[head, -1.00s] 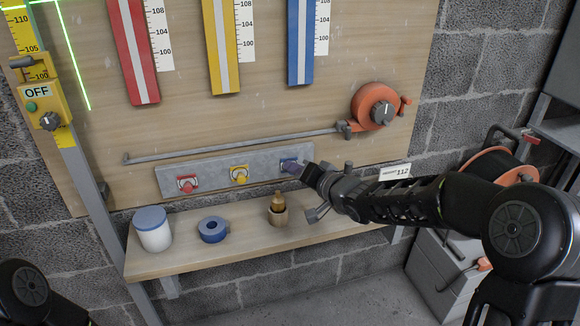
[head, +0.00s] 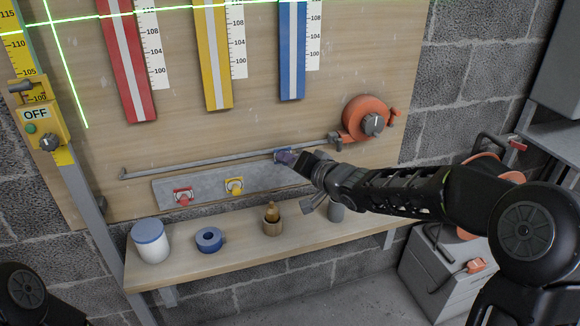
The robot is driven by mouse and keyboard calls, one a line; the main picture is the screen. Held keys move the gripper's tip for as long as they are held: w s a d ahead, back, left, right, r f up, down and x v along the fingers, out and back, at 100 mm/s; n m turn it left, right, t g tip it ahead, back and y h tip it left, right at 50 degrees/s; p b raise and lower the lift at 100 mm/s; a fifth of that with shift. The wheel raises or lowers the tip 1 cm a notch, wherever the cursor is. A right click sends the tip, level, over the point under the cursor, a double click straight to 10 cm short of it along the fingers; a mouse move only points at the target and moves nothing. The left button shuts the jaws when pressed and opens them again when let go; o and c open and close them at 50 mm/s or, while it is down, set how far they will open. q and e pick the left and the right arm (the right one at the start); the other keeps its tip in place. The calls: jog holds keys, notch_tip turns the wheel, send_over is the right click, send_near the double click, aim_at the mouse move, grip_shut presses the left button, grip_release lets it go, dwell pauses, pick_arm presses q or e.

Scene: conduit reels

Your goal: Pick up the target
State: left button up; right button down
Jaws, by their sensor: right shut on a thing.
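My right gripper (head: 298,160) is shut on a small blue target (head: 283,156). It holds the target in front of the board, at the upper edge of the grey metal plate (head: 213,192) and near the grey rod. The gripper hides part of the target, and I cannot tell whether it touches the rod. A red target (head: 182,196) and a yellow target (head: 234,186) sit on the plate. My left gripper is out of view.
A wooden shelf (head: 182,267) below holds a white jar with a blue lid (head: 151,241), a blue tape roll (head: 209,239), and a wooden cup with a brass piece (head: 271,219). An orange tape reel (head: 367,118) is on the board at right. A grey rod (head: 200,168) crosses the board.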

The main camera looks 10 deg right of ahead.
pick_arm(q)
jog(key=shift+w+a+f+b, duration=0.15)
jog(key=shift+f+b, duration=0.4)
jog(key=shift+b, duration=0.2)
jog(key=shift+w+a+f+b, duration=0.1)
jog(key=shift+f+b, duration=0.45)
jog(key=shift+b, duration=0.15)
pick_arm(e)
jog(key=s+d, duration=0.1)
jog(key=s, duration=1.8)
jog(key=shift+s+d+r, duration=0.15)
jog(key=shift+s, duration=0.15)
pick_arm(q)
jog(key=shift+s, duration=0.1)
